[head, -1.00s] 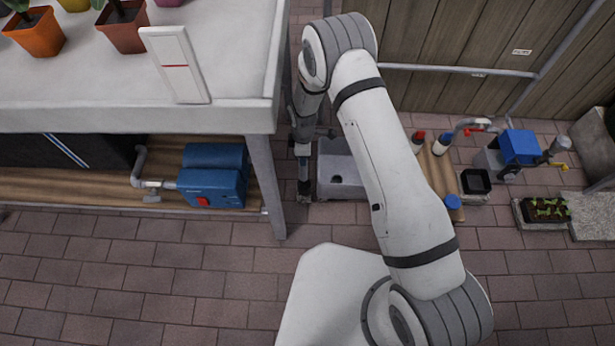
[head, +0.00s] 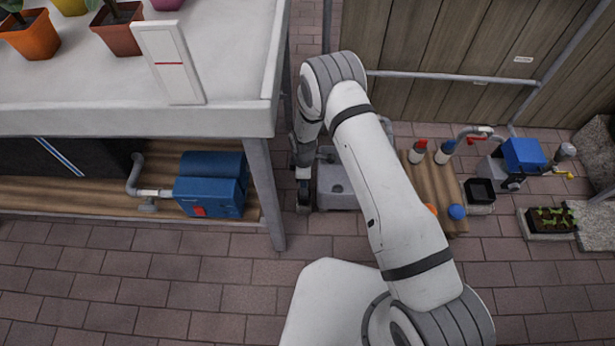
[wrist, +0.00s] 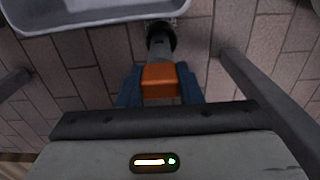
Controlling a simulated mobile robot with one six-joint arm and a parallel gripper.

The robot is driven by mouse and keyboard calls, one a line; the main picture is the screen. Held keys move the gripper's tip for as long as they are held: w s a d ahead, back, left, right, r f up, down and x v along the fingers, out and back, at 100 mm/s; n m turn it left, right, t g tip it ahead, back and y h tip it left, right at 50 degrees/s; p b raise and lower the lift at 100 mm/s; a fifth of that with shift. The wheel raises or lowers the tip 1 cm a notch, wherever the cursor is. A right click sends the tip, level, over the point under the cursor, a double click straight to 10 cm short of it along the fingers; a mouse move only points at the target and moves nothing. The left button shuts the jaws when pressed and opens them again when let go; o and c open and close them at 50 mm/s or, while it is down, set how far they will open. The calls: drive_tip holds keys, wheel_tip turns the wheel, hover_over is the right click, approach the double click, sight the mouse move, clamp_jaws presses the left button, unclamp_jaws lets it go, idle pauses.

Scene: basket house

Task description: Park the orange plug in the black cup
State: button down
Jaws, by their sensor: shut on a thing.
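In the wrist view my gripper (wrist: 160,88) has its blue fingertips shut on the orange plug (wrist: 160,80). A grey stem runs from the orange part away from my gripper. Its far end meets a round black thing (wrist: 162,26), which looks like the black cup, next to the grey tub (wrist: 95,18). I cannot tell whether the stem is inside the cup or only in front of it. In the head view my gripper (head: 303,200) points down between the table leg and the grey tub (head: 335,197); the plug cannot be made out there.
A table leg (head: 265,195) stands close left of my gripper. A blue box (head: 210,187) lies on the lower shelf. Right of my arm, a wooden board (head: 420,180) carries bottles and a blue cap (head: 457,212). A square black pot (head: 480,191) stands beyond it. Front paving is clear.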

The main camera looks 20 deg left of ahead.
drive_tip(key=c, duration=1)
unclamp_jaws()
drive_tip(key=shift+f, duration=0.1)
wheel_tip(320, 180, up, 13)
drive_tip(key=p, duration=0.5)
drive_tip(key=d+r+m, duration=0.5)
drive_tip(key=d+r, duration=0.3)
drive_tip(key=r, duration=0.5)
drive_tip(key=d+r+m, duration=0.5)
drive_tip(key=d+r, duration=0.3)
drive_tip(key=r, duration=0.4)
drive_tip(key=s+d+r+m, duration=0.3)
drive_tip(key=s+d+r, duration=0.1)
drive_tip(key=s+d, duration=0.1)
drive_tip(key=s+d+r+m, duration=0.4)
drive_tip(key=s+d+r, duration=0.1)
drive_tip(key=s, duration=0.3)
drive_tip(key=s+d+r+m+t, duration=0.1)
drive_tip(key=s+d+r+m, duration=0.2)
drive_tip(key=s+d, duration=0.3)
drive_tip(key=shift+s+r+m, duration=0.3)
drive_tip(key=shift+r+m, duration=0.1)
drive_tip(key=shift+r, duration=0.25)
